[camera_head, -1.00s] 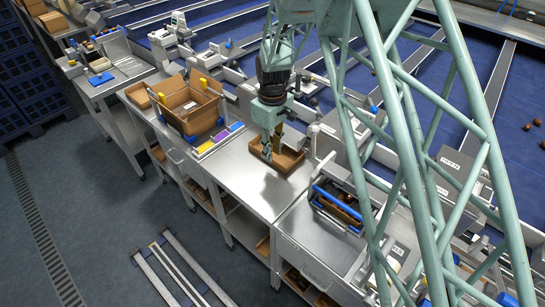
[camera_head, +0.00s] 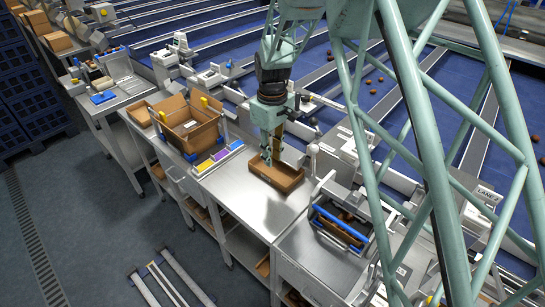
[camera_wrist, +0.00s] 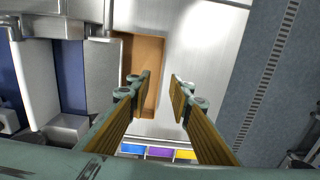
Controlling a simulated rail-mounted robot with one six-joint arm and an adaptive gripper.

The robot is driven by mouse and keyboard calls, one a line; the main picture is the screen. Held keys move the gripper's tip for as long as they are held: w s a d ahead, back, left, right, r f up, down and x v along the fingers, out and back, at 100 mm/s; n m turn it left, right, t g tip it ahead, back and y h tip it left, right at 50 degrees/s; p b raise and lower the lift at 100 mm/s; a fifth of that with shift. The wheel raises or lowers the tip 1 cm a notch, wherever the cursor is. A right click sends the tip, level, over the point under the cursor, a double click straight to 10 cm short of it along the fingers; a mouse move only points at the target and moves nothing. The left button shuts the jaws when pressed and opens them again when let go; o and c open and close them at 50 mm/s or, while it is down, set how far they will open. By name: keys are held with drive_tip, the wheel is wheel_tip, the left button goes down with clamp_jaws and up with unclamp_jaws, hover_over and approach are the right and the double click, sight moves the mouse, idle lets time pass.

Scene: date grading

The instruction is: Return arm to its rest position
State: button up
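My gripper (camera_head: 267,160) hangs from the arm over the bench, beside the rear left part of a shallow brown tray (camera_head: 283,185). In the wrist view its two ribbed fingers (camera_wrist: 161,79) are spread apart with nothing between them. The left fingertip overlaps the right side of the brown tray (camera_wrist: 147,50) in that picture. The tray's visible floor looks bare. I cannot tell the exact height of the fingertips above the tray.
A large open cardboard box (camera_head: 190,127) stands left of the tray, with yellow, purple and blue bins (camera_head: 221,156) beside it. A blue-edged holder (camera_head: 340,225) with brown items stands to the right. Blue conveyor lanes (camera_head: 345,85) lie behind. The bench front (camera_head: 240,205) is clear.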

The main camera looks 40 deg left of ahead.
idle(0.3)
drive_tip(key=w+d+r+m+t+y+b, duration=0.1)
drive_tip(key=w+d+r+m+b, duration=0.1)
drive_tip(key=w+d+r, duration=0.6)
drive_tip(key=w+d+r+m+t+b, duration=0.1)
drive_tip(key=w+d+r+m, duration=0.2)
drive_tip(key=d+r, duration=0.8)
drive_tip(key=d+r+m+t+b, duration=0.1)
drive_tip(key=d+r+m+t, duration=0.1)
drive_tip(key=d+r, duration=0.65)
drive_tip(key=d+r+m+t+b, duration=0.15)
drive_tip(key=d+r, duration=0.25)
drive_tip(key=d, duration=1)
drive_tip(key=s+d+r+m+b, duration=0.1)
drive_tip(key=s+d+r+m, duration=0.1)
drive_tip(key=s+d, duration=0.55)
drive_tip(key=s+d+r+m, duration=0.2)
drive_tip(key=s+d, duration=0.4)
drive_tip(key=s, duration=0.3)
drive_tip(key=s+d+f+m, duration=0.2)
drive_tip(key=s+d+f, duration=0.1)
drive_tip(key=s, duration=1)
drive_tip(key=s+d+f+m+g+h+b, duration=0.1)
drive_tip(key=s+d+f, duration=0.3)
drive_tip(key=s, duration=0.9)
drive_tip(key=shift+s+d+m, duration=0.4)
drive_tip(key=shift+d+m, duration=0.15)
drive_tip(key=shift+d, duration=0.35)
